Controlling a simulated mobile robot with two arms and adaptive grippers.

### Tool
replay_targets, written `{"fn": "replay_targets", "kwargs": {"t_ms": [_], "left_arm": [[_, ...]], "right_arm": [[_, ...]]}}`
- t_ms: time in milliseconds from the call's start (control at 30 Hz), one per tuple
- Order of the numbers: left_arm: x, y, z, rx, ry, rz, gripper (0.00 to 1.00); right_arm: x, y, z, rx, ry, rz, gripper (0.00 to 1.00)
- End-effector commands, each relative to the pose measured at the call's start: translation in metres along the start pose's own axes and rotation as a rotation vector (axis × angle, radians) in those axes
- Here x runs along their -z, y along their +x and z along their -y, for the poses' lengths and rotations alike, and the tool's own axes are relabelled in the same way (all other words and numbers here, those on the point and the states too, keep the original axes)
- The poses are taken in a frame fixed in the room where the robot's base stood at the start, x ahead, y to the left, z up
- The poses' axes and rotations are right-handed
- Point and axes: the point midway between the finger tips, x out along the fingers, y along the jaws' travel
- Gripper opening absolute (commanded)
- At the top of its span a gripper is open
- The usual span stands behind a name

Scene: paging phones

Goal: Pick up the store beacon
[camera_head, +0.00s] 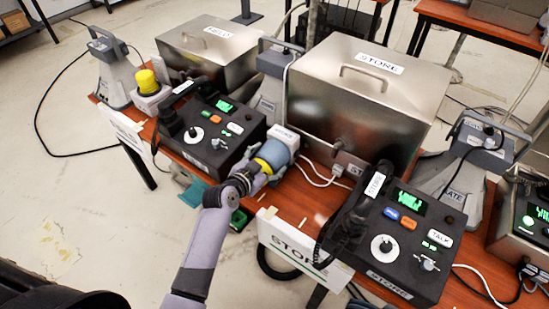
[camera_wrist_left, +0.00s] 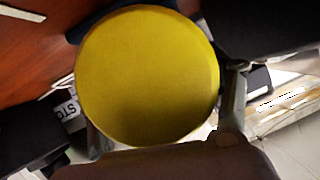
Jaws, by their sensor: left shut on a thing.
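The store beacon (camera_head: 273,153) is in the middle of the head view, between two dark consoles. It shows a grey-blue round body with a yellow part towards my gripper, and a pale labelled box behind it. My left gripper (camera_head: 252,176) reaches it from the front and is shut on it. In the left wrist view the beacon's round yellow face (camera_wrist_left: 147,75) fills the space between the fingers (camera_wrist_left: 165,135). I cannot tell whether it is clear of the table. My right gripper is not in view.
A STORE console (camera_head: 390,245) with a handset stands to the right, another console (camera_head: 212,135) to the left. A metal STORE box (camera_head: 355,100) is behind. Another yellow beacon (camera_head: 147,82) is at the far left. White cables (camera_head: 318,180) lie on the wooden table.

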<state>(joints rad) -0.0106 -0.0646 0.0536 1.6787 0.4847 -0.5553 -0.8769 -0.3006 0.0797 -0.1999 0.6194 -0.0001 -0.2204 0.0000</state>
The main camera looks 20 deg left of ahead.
Motion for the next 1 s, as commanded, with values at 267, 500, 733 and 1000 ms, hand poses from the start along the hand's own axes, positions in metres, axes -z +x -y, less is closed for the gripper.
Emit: {"fn": "replay_targets", "kwargs": {"t_ms": [267,500,733,1000], "left_arm": [[-0.003,0.0,-0.003,-0.005,-0.004,0.005,0.21],[0.001,0.0,-0.001,-0.002,-0.004,-0.003,0.11],[0.003,-0.001,-0.001,-0.002,-0.004,-0.002,0.11],[0.029,-0.011,0.007,0.002,-0.001,-0.009,0.11]], "right_arm": [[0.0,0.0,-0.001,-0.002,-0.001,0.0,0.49],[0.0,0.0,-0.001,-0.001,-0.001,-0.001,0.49],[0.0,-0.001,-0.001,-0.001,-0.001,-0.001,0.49],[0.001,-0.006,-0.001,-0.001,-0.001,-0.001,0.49]]}}
